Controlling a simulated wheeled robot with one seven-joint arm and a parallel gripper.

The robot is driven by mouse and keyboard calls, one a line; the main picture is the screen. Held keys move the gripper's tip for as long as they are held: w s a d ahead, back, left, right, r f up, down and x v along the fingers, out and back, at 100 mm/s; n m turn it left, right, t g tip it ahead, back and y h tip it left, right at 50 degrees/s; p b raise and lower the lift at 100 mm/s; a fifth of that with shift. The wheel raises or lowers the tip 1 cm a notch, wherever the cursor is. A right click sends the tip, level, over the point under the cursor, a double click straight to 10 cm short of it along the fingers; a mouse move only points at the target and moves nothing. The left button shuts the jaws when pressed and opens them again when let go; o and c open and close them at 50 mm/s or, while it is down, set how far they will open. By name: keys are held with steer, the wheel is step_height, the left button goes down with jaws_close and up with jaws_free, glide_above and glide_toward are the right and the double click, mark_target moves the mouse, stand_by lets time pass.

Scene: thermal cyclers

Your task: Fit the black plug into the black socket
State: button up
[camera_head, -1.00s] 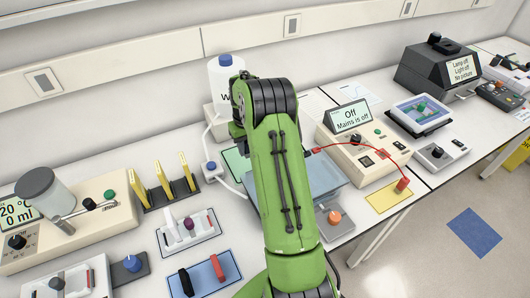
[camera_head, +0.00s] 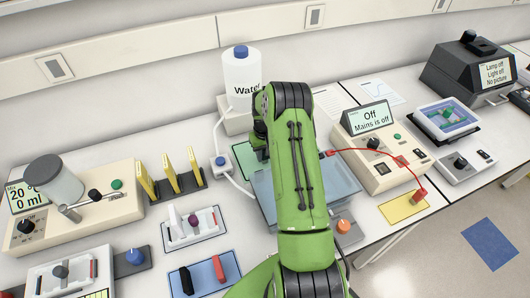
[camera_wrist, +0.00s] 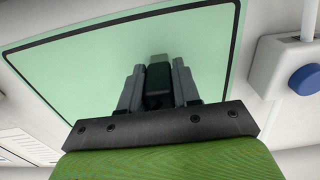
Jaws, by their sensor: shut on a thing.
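My gripper (camera_head: 260,149) is low over the green mat (camera_head: 240,152), beyond my arm. In the wrist view its fingers (camera_wrist: 158,90) are closed on a small dark block (camera_wrist: 158,76), which looks like the black plug. The mat lies behind it in that view; whether the block touches it I cannot tell. The power unit (camera_head: 358,152), reading "Off, Mains is off", stands right of my arm. A dark square on its front looks like the black socket (camera_head: 383,169), with a red square (camera_head: 403,160) beside it. My arm hides part of the bench.
A red lead (camera_head: 385,151) arcs across the power unit to a red plug (camera_head: 419,194) on a yellow mat (camera_head: 402,210). A clear bluish tank (camera_head: 335,187) lies under my arm. A water bottle (camera_head: 241,78) stands behind my gripper. Racks and instruments fill the left bench.

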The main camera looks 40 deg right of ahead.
steer(key=shift+f, duration=0.1)
steer(key=o, duration=1)
steer(key=shift+o, duration=0.2)
